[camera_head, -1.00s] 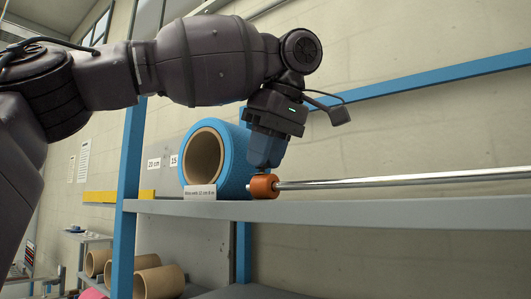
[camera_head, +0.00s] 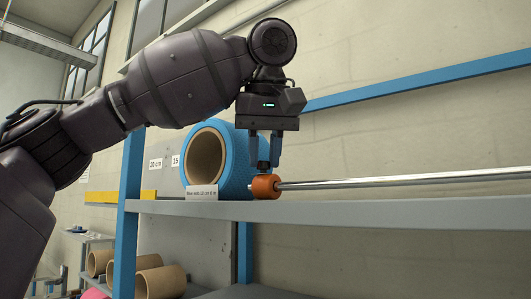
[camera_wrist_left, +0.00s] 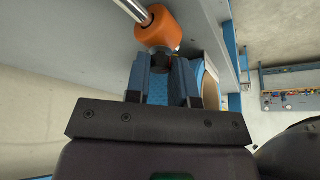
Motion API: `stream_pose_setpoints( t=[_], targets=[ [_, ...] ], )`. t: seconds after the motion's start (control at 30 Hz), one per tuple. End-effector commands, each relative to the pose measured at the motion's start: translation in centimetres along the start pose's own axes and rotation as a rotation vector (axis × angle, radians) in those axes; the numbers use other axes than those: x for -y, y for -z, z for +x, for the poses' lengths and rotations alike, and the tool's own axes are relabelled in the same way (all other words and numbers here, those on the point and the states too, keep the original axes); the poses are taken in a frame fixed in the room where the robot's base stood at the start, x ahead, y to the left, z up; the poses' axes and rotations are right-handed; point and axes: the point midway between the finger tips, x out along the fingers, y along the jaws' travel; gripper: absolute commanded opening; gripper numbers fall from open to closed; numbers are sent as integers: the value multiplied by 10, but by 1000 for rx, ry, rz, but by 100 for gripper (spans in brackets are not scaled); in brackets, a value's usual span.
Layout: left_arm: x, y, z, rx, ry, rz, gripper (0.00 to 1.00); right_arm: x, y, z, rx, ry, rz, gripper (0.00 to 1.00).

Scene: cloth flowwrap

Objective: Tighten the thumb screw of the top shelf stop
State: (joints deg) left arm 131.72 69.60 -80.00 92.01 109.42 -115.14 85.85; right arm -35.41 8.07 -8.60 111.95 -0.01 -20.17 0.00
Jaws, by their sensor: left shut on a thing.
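The orange shelf stop (camera_head: 265,187) sits around a shiny metal rod (camera_head: 400,180) at the edge of the top shelf, beside the blue roll. It also shows in the left wrist view (camera_wrist_left: 157,28), with its dark thumb screw (camera_wrist_left: 161,58) facing my fingers. My left gripper (camera_head: 264,165) points down from above the stop, and its two blue fingers (camera_wrist_left: 162,68) are shut on the thumb screw. The fingers hide part of the screw, so how tight it is cannot be seen. My right gripper is not in view.
A blue roll (camera_head: 236,150) with a cardboard core stands on the grey shelf (camera_head: 400,210) just left of the stop, close to my gripper. A blue upright (camera_head: 129,190) is further left. Cardboard cores (camera_head: 160,282) lie below. The shelf to the right is clear around the rod.

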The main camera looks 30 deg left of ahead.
Motion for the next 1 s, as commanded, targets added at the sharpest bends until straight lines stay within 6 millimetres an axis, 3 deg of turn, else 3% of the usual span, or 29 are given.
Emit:
stream_pose_setpoints(
  t=[0.6,1.0],
  targets=[
    [4,2,1,3,-212,510,0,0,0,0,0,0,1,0],
    [5,2,1,2,-283,685,0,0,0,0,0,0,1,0]
  ],
)
